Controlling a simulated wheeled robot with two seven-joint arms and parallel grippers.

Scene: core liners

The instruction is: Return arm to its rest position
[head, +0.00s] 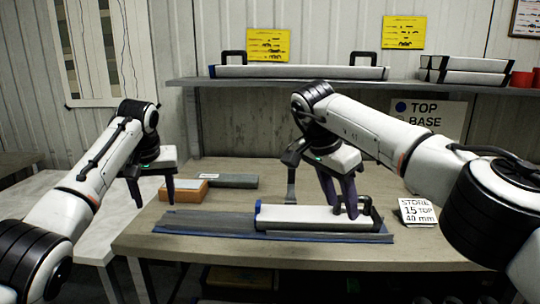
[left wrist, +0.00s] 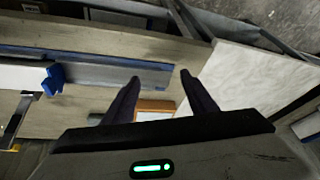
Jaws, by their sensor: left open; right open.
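My left gripper (head: 152,200) hangs open and empty over the gap between a pale side table and the wooden bench, left of the orange block. In the left wrist view its fingers (left wrist: 160,77) are apart with nothing between the tips. My right gripper (head: 342,207) is open, its fingers pointing down at the right part of a white core liner (head: 290,213) with a blue left end and a black handle. Whether the fingers touch the liner or handle I cannot tell. The liner lies on a grey tray with a blue edge (head: 190,231).
An orange block (head: 188,193) and grey block (head: 236,181) lie at the bench's back left. A sign card (head: 418,212) stands right of the tray. A shelf (head: 200,82) above holds a long white liner (head: 300,72), shorter ones (head: 465,69) and red cups (head: 522,79).

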